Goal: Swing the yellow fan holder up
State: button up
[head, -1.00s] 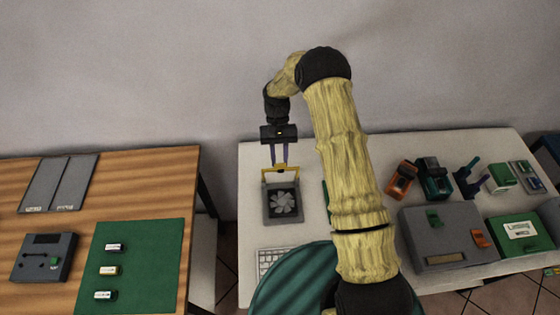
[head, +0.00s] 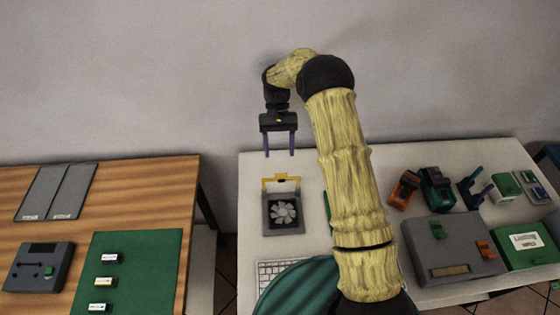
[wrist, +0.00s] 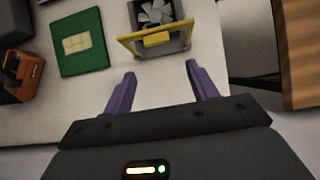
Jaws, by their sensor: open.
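The yellow fan holder (head: 281,176) is a thin frame standing raised at the back edge of the grey fan box (head: 270,231). In the wrist view the yellow holder (wrist: 157,39) stands across the near side of the box, with the grey fan (wrist: 155,12) beyond it. My gripper (head: 280,154) is above and behind the holder, apart from it. Its two purple fingers are spread with nothing between them; they also show in the wrist view (wrist: 163,88).
A green board (wrist: 84,42) lies beside the box, partly hidden by my arm in the head view. A keyboard (head: 272,272) lies in front. Orange (head: 403,189) and teal (head: 436,188) devices stand at the right. White table behind the box is clear.

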jog(key=shift+w+r, duration=0.2)
jog(key=shift+r, duration=0.2)
